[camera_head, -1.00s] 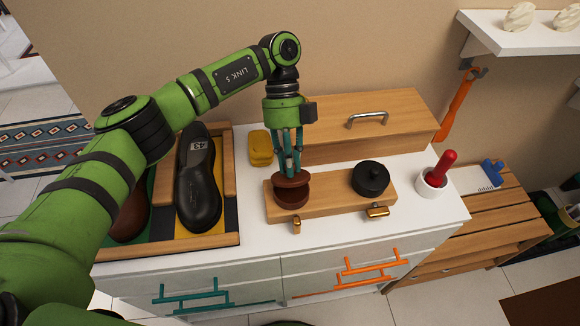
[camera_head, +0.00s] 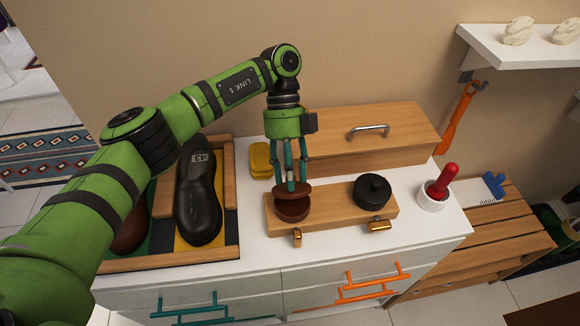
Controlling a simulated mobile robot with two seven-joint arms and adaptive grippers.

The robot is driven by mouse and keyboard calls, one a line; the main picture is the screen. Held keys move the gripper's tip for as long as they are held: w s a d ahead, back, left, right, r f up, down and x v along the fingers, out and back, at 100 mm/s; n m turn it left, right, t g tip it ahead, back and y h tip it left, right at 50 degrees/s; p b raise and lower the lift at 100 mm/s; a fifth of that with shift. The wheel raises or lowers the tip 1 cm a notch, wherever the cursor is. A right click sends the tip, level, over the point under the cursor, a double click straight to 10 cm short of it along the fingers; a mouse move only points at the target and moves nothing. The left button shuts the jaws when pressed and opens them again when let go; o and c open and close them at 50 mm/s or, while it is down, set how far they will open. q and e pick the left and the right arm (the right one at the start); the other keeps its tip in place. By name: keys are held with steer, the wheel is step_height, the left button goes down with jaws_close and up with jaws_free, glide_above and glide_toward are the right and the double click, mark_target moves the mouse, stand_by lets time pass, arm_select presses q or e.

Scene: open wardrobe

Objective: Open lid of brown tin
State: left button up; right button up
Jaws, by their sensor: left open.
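The brown tin (camera_head: 292,211) sits at the left end of a wooden board (camera_head: 335,214) on the white cabinet top. Its brown lid (camera_head: 299,190) is directly above the tin's body, and a dark gap shows between them. Whether the lid is still attached at the back is hidden. My left gripper (camera_head: 290,180) is over the lid, pointing down, with its teal fingers spread open. The fingertips are at or very near the lid's top; contact cannot be made out. My right gripper is out of view.
A black lidded tin (camera_head: 372,191) stands on the board's right end. Behind are a wooden box (camera_head: 350,137) with a metal handle and a yellow block (camera_head: 261,160). A shoe tray (camera_head: 170,256) lies left; a white cup (camera_head: 431,197) with a red-handled tool stands right.

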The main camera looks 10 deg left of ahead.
arm_select(q)
steer(key=v, duration=0.7)
steer(key=shift+r, duration=0.2)
steer(key=shift+w, duration=0.1)
